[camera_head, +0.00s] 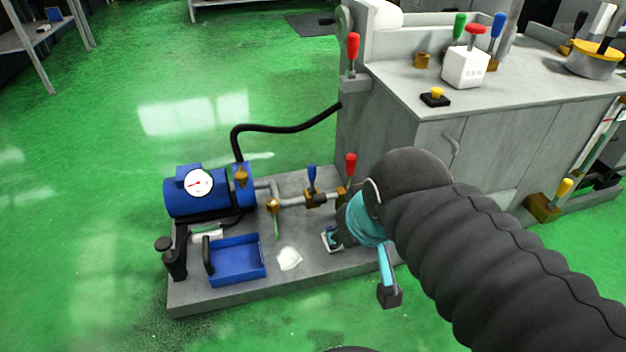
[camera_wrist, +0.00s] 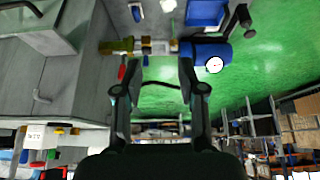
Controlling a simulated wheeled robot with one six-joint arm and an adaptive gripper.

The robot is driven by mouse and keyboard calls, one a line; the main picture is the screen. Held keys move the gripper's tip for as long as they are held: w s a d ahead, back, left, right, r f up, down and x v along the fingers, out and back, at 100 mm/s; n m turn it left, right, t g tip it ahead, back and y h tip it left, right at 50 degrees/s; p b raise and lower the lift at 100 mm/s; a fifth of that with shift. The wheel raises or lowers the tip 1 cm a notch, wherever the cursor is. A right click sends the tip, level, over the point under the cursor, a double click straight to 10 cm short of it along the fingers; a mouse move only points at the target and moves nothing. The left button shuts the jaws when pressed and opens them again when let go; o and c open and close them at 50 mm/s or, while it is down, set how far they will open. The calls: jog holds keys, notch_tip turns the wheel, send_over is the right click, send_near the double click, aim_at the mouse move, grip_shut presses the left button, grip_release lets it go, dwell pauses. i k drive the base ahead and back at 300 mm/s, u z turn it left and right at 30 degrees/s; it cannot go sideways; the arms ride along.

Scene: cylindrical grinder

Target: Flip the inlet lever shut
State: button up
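The pump's pipe carries a blue lever (camera_head: 311,177) and a red lever (camera_head: 351,163), both upright, and a green lever (camera_head: 277,226) hanging down. No label shows which one is the inlet lever. In the wrist view the brass valve pipe (camera_wrist: 160,47) lies beyond my fingertips. The blue lever (camera_wrist: 145,60) shows between the fingers near the left fingertip, and the red lever (camera_wrist: 122,72) lies outside that finger. My gripper (camera_wrist: 161,66) is open and empty, with no contact visible.
The blue pump motor (camera_head: 197,192) with a round gauge, a blue tray (camera_head: 237,261) and a black hose (camera_head: 285,128) are left of my arm. A grey cabinet (camera_head: 400,125) stands close behind the valves. Another red lever (camera_head: 352,48) is on its side.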

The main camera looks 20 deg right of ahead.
aim_at(312, 168)
jog(key=z, duration=0.4)
jog(key=i, duration=1)
jog(key=u, duration=0.4)
